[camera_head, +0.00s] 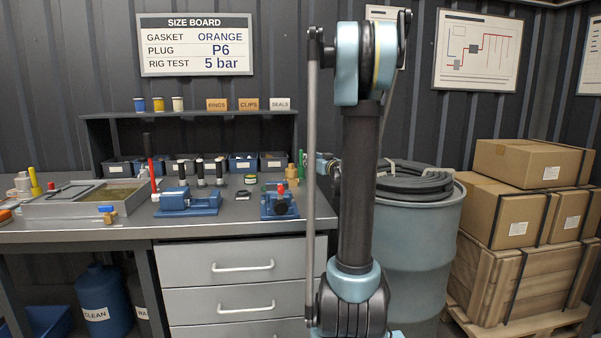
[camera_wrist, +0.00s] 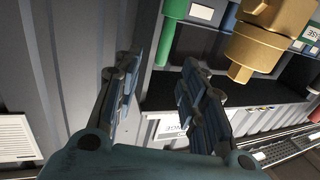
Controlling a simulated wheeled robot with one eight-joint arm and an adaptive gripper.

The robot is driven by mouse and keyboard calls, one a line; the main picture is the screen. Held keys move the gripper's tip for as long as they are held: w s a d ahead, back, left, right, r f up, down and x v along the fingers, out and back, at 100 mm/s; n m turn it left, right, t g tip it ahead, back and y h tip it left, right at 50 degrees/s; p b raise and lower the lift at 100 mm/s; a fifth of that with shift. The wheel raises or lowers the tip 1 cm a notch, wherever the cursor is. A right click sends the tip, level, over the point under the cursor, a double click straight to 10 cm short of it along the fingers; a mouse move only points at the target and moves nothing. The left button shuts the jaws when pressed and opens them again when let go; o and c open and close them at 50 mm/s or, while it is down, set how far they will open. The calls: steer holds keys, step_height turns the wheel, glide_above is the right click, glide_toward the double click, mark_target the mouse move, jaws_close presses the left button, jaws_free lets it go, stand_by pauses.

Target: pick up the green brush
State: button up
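A slim green upright thing (camera_head: 302,163) stands at the right end of the bench, beside a brass fitting (camera_head: 291,174). It matches the green brush by colour, but I cannot make out bristles. In the wrist view a green cylinder (camera_wrist: 173,28) shows at the top, with the large brass fitting (camera_wrist: 258,38) to its right. My gripper (camera_wrist: 160,68) is open, with nothing between its fingers. The green cylinder is beyond the fingertips and apart from them. In the head view my own arm hides most of the gripper.
The bench (camera_head: 235,215) holds a blue vise (camera_head: 188,203), a blue rig with a red knob (camera_head: 280,204) and a metal tray (camera_head: 60,207). A shelf (camera_head: 190,115) with bins stands behind. A blue drum (camera_head: 425,240) with coiled hose is right of the bench.

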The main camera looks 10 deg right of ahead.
mark_target(301, 161)
steer(key=shift+a+x, duration=0.2)
steer(key=shift+x, duration=5.1)
steer(key=shift+s+f, duration=0.1)
steer(key=shift+s, duration=0.05)
jaws_close()
